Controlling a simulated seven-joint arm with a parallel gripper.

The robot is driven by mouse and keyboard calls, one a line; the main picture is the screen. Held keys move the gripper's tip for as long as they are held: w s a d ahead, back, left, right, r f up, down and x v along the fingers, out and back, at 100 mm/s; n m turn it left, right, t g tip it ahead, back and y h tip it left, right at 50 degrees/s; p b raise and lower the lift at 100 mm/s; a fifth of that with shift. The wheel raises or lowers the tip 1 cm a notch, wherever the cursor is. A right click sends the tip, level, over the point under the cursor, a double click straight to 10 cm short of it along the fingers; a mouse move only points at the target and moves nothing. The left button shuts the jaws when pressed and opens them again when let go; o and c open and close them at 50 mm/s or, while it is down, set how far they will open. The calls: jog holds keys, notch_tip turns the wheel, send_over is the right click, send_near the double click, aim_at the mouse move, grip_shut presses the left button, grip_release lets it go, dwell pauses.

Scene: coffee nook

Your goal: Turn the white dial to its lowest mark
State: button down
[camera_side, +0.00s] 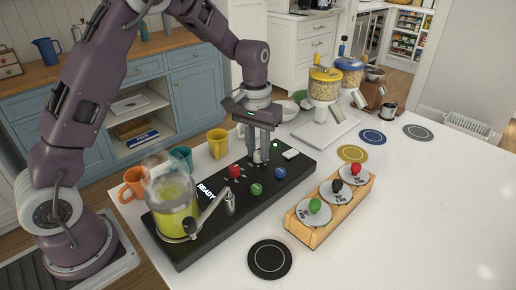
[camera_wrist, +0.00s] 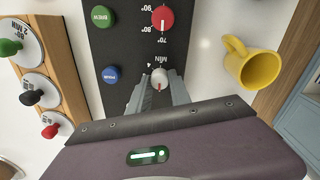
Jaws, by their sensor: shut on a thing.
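The white dial (camera_wrist: 160,77) sits on the black panel of the brewing machine (camera_wrist: 122,35). A short red pointer mark shows on it, and "MIN" and "4" are printed beside it. My gripper (camera_wrist: 160,86) is shut on the dial, one finger on each side. In the side view my gripper (camera_side: 261,160) points straight down onto the panel, and its fingers mostly hide the dial. The rest of the dial's scale is hidden in the wrist view.
A red dial (camera_side: 234,171), a green button (camera_side: 256,189) and a blue button (camera_side: 280,173) are close by on the panel. A yellow mug (camera_side: 217,142) stands behind it. A wooden rack (camera_side: 322,219) with several coloured knobs stands in front.

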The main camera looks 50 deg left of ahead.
aim_at(257, 153)
jog(key=c, duration=1.2)
grip_release()
notch_tip(257, 153, up, 7)
jog(key=shift+a+r, duration=0.1)
jog(key=shift+a, duration=0.05)
jog(key=shift+s, duration=0.1)
jog(key=s+d+r+m+t, duration=0.1)
jog(key=s+r+t, duration=0.1)
jog(key=s+r, duration=0.5)
jog(key=s+d+r+m+t, duration=0.15)
jog(key=s+r, duration=0.25)
jog(key=s, duration=0.5)
jog(key=shift+m+t, duration=0.35)
jog(key=shift+t, duration=0.6)
jog(key=s, duration=0.4)
jog(key=s+f, duration=0.1)
jog(key=s, duration=0.2)
jog(key=s+d+f, duration=0.1)
jog(key=s, duration=0.3)
jog(key=shift+s+f, duration=0.15)
jog(key=shift+s, duration=0.2)
